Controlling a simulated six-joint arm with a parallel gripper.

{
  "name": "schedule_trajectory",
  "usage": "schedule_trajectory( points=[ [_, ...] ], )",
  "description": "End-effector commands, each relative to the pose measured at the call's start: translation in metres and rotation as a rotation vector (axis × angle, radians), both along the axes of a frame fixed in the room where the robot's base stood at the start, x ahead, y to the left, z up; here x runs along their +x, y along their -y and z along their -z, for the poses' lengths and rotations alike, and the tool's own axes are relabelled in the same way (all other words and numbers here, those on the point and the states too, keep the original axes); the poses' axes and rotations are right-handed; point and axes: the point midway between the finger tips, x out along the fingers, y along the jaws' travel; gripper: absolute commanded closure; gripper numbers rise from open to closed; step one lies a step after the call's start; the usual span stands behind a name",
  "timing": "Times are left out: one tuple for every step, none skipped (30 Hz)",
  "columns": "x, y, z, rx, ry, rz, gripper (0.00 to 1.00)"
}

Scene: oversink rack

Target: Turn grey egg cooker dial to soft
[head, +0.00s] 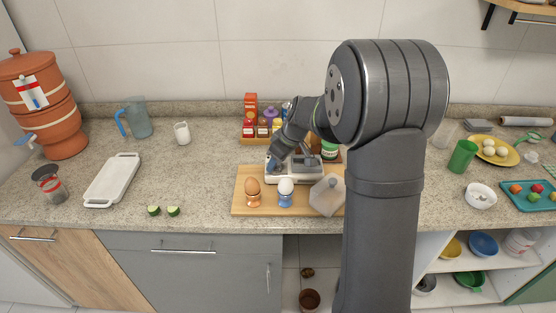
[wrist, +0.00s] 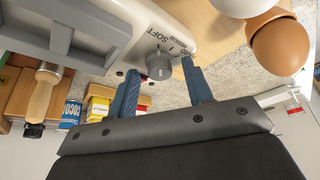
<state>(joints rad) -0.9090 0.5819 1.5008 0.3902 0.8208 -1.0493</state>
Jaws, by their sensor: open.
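The egg cooker (head: 308,172) is a pale, low appliance on a wooden board, partly hidden behind my arm. In the wrist view its white front panel (wrist: 110,22) carries a round grey dial (wrist: 159,66). The printed word SOFT is upper left of the dial, and another label at its right is partly cut off. I cannot clearly tell where the dial points. My gripper (wrist: 160,70) is open, its blue fingers on either side of the dial in the picture. Contact cannot be made out. In the head view my gripper (head: 271,165) is at the cooker's left end.
A brown egg (head: 253,187) and a white egg (head: 286,187) stand in cups on the wooden board (head: 241,206), close in front. A pale grey block-like piece (head: 327,195) sits at right. Spice boxes (head: 250,108) stand behind.

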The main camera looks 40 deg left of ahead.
Motion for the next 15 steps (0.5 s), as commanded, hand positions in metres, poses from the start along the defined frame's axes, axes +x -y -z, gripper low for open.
schedule_trajectory(
  points=[
    [0.0,0.0,-0.001,0.0,0.0,0.0,0.54],
    [0.0,0.0,-0.002,0.0,0.0,0.0,0.54],
    [0.0,0.001,-0.004,0.001,0.0,0.0,0.54],
    [0.001,0.002,-0.006,0.001,0.001,0.0,0.54],
    [0.001,0.003,-0.009,0.001,0.001,0.0,0.54],
    [0.001,0.005,-0.014,0.002,0.002,0.001,0.54],
    [0.002,0.007,-0.019,0.002,0.002,0.001,0.54],
    [0.002,0.009,-0.025,0.002,0.003,0.0,0.54],
    [0.002,0.013,-0.032,0.003,0.003,0.002,0.54],
    [0.003,0.015,-0.039,0.004,0.003,0.002,0.54],
    [0.003,0.018,-0.046,0.004,0.003,0.002,0.54],
    [0.004,0.022,-0.055,0.003,0.003,0.002,0.54],
    [0.005,0.025,-0.063,0.005,0.004,0.003,0.54],
    [0.005,0.028,-0.069,0.004,0.003,0.002,0.54],
    [0.006,0.031,-0.079,0.005,0.004,0.002,0.54]
  ],
)
